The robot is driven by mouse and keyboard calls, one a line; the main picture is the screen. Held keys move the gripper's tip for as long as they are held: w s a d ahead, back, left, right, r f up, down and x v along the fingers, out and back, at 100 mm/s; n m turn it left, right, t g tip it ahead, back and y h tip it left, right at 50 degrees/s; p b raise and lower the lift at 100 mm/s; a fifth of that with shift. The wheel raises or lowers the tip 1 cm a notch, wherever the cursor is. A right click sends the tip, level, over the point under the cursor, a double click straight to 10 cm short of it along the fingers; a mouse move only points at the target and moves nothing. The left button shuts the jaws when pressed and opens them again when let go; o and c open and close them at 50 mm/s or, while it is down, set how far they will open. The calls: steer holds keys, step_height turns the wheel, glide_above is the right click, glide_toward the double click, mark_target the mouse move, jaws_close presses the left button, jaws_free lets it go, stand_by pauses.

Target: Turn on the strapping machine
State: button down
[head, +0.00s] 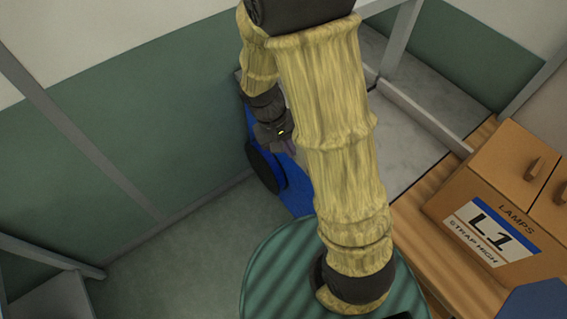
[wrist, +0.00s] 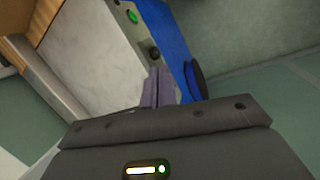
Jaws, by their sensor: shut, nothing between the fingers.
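The strapping machine is blue with a pale grey top. Its blue body (head: 297,195) shows below my gripper in the head view, partly hidden by my arm, and its blue side (wrist: 168,38) shows in the wrist view. A bright green round button (wrist: 132,16) and a dark round knob or button (wrist: 154,53) sit on its grey panel strip in the wrist view. My gripper (wrist: 159,72) is shut and empty, its fingertips close to the dark knob; I cannot tell if they touch. In the head view my gripper (head: 286,142) is near the machine's upper end.
A black wheel-like disc (head: 263,168) is on the machine's left side. An orange-brown box labelled LAMPS L1 (head: 470,215) stands on a wooden bench at right. A green ribbed round surface (head: 275,270) lies below my arm. Green wall panels and open floor are at left.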

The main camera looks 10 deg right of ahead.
steer(key=w+a+f+n+t+h+b, duration=0.1)
steer(key=w+a+f+t+h+b, duration=0.1)
steer(key=f, duration=0.7)
steer(key=w+a+f+n+t+h+b, duration=0.1)
steer(key=w+a+f+t+h+b, duration=0.2)
steer(key=w+a+f+h+b, duration=0.2)
steer(key=w+a+f+n+t+h+b, duration=0.1)
steer(key=w+a+f+t+h+b, duration=0.1)
steer(key=f+h+b, duration=0.3)
step_height(320, 180, down, 8)
steer(key=w+a+b, duration=0.1)
steer(key=b, duration=0.3)
steer(key=shift+w+a+n+t, duration=0.15)
steer(key=shift+n+t, duration=0.15)
steer(key=shift+t, duration=0.1)
steer(key=p+x, duration=0.1)
steer(key=x, duration=1.3)
